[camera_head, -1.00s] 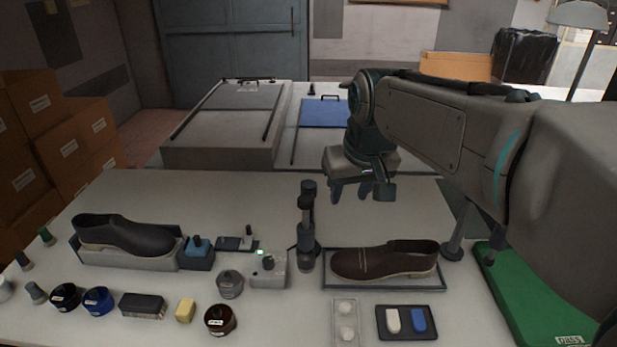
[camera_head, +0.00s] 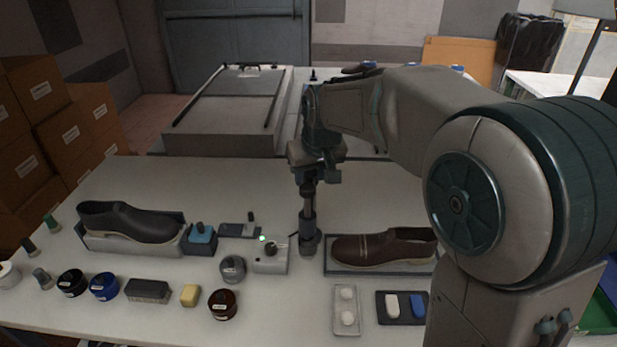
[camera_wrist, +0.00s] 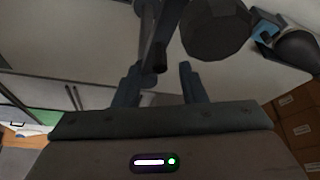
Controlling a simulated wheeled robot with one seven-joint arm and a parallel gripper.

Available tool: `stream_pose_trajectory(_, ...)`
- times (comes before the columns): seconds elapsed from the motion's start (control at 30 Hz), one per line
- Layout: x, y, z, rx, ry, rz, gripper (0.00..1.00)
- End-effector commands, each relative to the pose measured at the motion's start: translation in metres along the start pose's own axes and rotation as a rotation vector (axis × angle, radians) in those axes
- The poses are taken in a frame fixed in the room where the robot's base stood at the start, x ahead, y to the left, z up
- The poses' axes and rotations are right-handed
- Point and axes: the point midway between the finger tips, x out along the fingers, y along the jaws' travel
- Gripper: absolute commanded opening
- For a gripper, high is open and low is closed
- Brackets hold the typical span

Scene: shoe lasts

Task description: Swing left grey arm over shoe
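The grey post with its dark arm (camera_head: 308,222) stands upright on the table, left of the brown shoe (camera_head: 385,247). The brown shoe lies in a shallow dark tray with its toe to the left. My gripper (camera_head: 312,178) is at the top of the post, which it partly hides. In the wrist view my gripper (camera_wrist: 158,72) is open, its two fingers apart. A dark rod of the post's arm (camera_wrist: 161,38) reaches into the gap between them; contact cannot be told. A dark faceted cylinder (camera_wrist: 215,30) is just beyond the right finger.
A grey switch box (camera_head: 270,259) with a green light is left of the post. Several jars and a white tray (camera_head: 346,310) line the front.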

Motion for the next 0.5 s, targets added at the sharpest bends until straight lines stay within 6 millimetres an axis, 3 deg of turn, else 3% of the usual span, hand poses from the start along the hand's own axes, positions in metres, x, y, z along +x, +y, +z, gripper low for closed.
stream_pose_trajectory(0.2,0.023,0.000,0.000,0.000,-0.002,0.000,0.38)
stream_pose_trajectory(0.5,0.027,0.000,0.000,0.000,0.001,0.000,0.38)
